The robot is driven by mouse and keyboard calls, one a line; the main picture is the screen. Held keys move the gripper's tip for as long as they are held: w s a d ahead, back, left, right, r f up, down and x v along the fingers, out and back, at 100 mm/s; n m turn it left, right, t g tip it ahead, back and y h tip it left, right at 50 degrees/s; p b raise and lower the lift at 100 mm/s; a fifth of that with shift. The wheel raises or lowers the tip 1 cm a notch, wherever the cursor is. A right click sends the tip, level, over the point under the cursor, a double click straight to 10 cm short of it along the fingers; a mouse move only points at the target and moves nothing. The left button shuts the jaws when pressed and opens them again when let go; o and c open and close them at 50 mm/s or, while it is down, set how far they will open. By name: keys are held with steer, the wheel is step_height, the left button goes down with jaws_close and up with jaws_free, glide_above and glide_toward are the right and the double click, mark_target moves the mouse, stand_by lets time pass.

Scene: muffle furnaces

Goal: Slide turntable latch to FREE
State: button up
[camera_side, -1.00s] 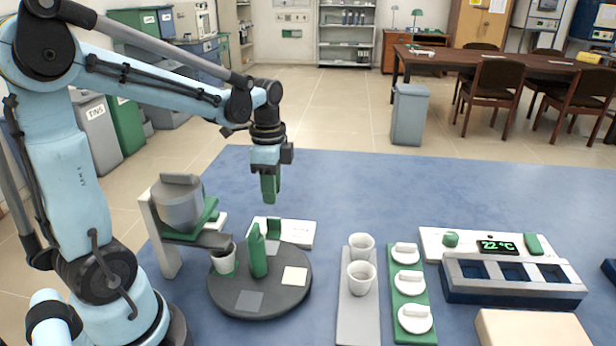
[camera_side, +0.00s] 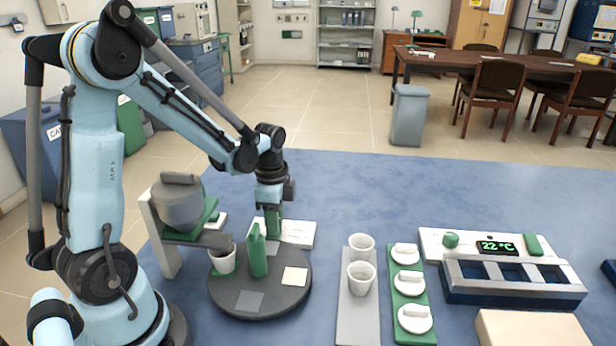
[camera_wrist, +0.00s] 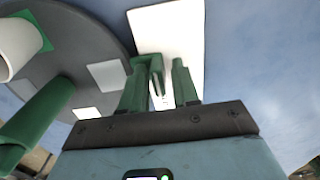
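The dark grey turntable (camera_side: 262,303) stands on the blue table, with a tall green post (camera_side: 258,252) and coloured square pads on it. Behind it lies the white latch plate (camera_side: 300,234). The green latch (camera_wrist: 149,64) shows on this plate in the wrist view; my gripper hides it in the side view. My gripper (camera_side: 274,232) points down over the plate. In the wrist view its green fingers (camera_wrist: 160,84) are apart, with the latch between their tips, nearer the left finger. A gap shows towards the right finger. Any label on the plate is unreadable.
A white cup (camera_side: 223,259) stands on the turntable's left. A grey pot (camera_side: 178,205) sits on a stand left of it. Two cups stand on a grey strip (camera_side: 358,315), beside lids on a green strip (camera_side: 408,262). The table behind is clear.

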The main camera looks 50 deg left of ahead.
steer(key=shift+d+f, duration=0.15)
steer(key=shift+f, duration=0.3)
jaws_close()
steer(key=shift+w+a, duration=0.5)
steer(key=shift+w, duration=0.1)
jaws_free()
step_height(320, 180, up, 7)
steer(key=shift+s, duration=0.15)
